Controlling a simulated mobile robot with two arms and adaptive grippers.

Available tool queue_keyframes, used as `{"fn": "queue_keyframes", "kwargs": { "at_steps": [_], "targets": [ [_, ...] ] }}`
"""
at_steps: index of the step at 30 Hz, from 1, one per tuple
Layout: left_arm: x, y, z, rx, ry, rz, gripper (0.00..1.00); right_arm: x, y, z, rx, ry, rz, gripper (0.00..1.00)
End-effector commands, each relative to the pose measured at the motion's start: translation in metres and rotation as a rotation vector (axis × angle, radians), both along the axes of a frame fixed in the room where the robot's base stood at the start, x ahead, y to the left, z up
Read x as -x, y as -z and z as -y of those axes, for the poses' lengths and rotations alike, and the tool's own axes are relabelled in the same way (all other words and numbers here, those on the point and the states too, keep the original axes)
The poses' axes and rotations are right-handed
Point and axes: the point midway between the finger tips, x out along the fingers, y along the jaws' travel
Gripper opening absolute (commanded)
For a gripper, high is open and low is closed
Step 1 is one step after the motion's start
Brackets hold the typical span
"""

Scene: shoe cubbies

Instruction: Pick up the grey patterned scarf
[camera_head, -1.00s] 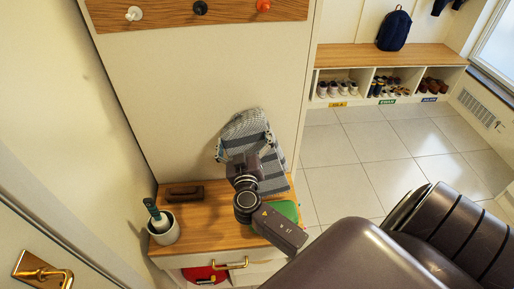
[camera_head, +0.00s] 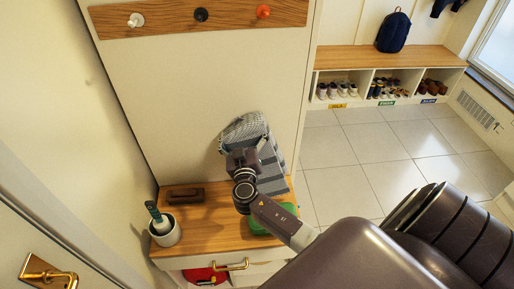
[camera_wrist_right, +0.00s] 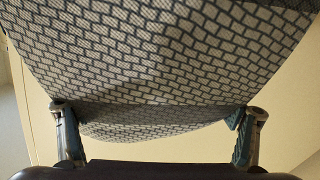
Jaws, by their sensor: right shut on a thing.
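The grey patterned scarf (camera_head: 246,128) stands up against the pale panel above the wooden top, with its lower part hanging down behind and to the right of my right gripper (camera_head: 242,158). In the right wrist view the scarf (camera_wrist_right: 165,55) fills the upper picture with its brick-like pattern and sags between the two fingers of my right gripper (camera_wrist_right: 155,128). The fingers are spread wide, with the cloth between them. My right gripper is shut on the scarf. The exact contact is hidden in the head view. My left gripper is not in view.
A brown brush-like block (camera_head: 186,195) and a white cup (camera_head: 165,232) with a green-handled tool stand left on the wooden top (camera_head: 205,225). A green item (camera_head: 258,222) lies under my arm. A peg rail (camera_head: 225,13) is above. Shoe cubbies (camera_head: 390,60) stand beyond open floor.

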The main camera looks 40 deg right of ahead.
Motion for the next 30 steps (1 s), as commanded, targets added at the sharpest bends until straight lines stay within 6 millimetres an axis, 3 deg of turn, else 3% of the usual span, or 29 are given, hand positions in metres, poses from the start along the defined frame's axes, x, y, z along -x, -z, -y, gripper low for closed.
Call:
{"fn": "queue_keyframes", "kwargs": {
  "at_steps": [4, 17, 30],
  "targets": [
    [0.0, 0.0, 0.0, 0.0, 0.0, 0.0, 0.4, 0.0, -0.001, 0.0, 0.001, 0.0, 0.001, 0.38],
    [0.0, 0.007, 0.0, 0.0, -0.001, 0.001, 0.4, 0.003, -0.006, -0.002, -0.001, 0.0, 0.003, 0.38],
    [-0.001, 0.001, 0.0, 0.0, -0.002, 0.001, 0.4, 0.003, -0.088, -0.003, -0.003, 0.0, 0.007, 0.37]
  ]
}}
